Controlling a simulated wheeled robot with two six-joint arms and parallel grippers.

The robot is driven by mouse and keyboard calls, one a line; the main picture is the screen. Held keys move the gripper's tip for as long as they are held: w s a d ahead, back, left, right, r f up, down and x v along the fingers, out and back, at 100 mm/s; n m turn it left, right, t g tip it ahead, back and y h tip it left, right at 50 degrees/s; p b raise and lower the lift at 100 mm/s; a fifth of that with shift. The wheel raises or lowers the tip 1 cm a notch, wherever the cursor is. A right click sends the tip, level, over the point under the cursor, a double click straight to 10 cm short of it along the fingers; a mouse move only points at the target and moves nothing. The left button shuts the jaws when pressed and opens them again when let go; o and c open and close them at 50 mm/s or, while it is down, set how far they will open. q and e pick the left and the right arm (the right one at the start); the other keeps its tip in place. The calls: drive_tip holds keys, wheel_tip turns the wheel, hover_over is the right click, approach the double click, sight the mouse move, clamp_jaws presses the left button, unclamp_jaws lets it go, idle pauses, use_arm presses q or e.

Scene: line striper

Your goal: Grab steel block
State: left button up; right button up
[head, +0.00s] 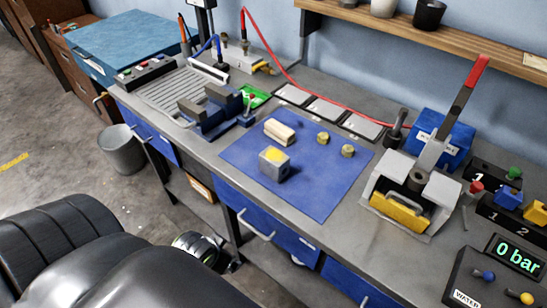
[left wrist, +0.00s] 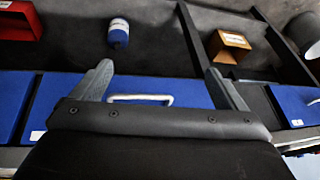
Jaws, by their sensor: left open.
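The steel block (head: 273,165) is a grey cube with a yellow patch on top. It sits upright on the blue mat (head: 315,193) on the bench, near the mat's left front part. Nothing touches it. My left gripper (left wrist: 165,85) shows in the left wrist view with its two grey fingers wide apart and nothing between them. It faces the blue drawer fronts of the bench, and the block is not in that view. In the head view dark arm parts of mine fill the lower left. I do not see my right gripper.
A pale block (head: 280,132) and two brass nuts (head: 348,151) lie behind the steel block on the mat. A blue vise (head: 212,112) stands to the left, a press with a red-tipped lever (head: 413,190) to the right. A drawer handle (left wrist: 140,98) juts from the bench front.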

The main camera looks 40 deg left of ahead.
use_arm(q)
drive_tip(key=w+a+r+t, duration=0.2)
drive_tip(key=w+r+t, duration=0.15)
drive_tip(key=r, duration=0.55)
drive_tip(key=m+t+h, duration=0.2)
drive_tip(key=t+h, duration=0.1)
drive_tip(key=t, duration=0.3)
approach(268, 161)
drive_tip(key=x, duration=0.9)
drive_tip(key=shift+p, duration=0.35)
drive_tip(key=shift+p+x, duration=0.7)
drive_tip(key=shift+x, duration=1.65)
drive_tip(key=shift+w+d, duration=0.15)
drive_tip(key=shift+w, duration=0.25)
use_arm(e)
drive_tip(key=r, duration=0.1)
drive_tip(key=d+r, duration=0.1)
drive_tip(key=shift+w+d+r, duration=0.15)
drive_tip(key=shift+w+r, duration=0.25)
use_arm(q)
drive_tip(key=shift+c, duration=0.4)
